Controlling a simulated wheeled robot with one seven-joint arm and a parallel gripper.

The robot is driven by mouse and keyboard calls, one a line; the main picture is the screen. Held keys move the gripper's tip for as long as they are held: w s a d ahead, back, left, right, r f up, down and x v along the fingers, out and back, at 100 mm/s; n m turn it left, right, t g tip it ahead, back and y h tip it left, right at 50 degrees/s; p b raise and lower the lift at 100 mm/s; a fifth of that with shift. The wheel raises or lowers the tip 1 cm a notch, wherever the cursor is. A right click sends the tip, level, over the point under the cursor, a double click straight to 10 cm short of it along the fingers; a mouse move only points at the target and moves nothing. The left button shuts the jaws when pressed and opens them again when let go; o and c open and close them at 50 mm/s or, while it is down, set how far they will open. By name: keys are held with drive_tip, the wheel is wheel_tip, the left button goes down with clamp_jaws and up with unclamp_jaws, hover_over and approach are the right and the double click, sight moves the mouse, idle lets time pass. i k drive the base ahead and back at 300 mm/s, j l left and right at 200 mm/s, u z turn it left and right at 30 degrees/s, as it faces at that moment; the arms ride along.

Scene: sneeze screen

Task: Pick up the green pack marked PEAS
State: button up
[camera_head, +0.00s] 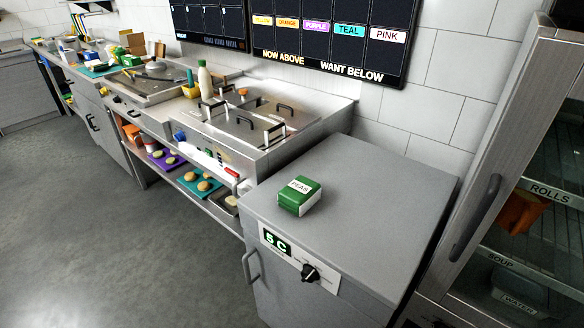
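The green pack with a white label marked PEAS (299,196) sits on the grey top of a low cabinet (375,195), towards its left front part. It lies flat and nothing touches it. My gripper does not show in the head camera view.
The cabinet front has a 5 C display (276,243), a black knob (311,272) and a handle. A steel counter with lidded wells (262,115) adjoins at the left. A tall glass-door cabinet (520,190) stands close on the right. The cabinet top around the pack is clear.

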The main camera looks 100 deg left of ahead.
sight(298, 196)
drive_tip(key=u, duration=2.35)
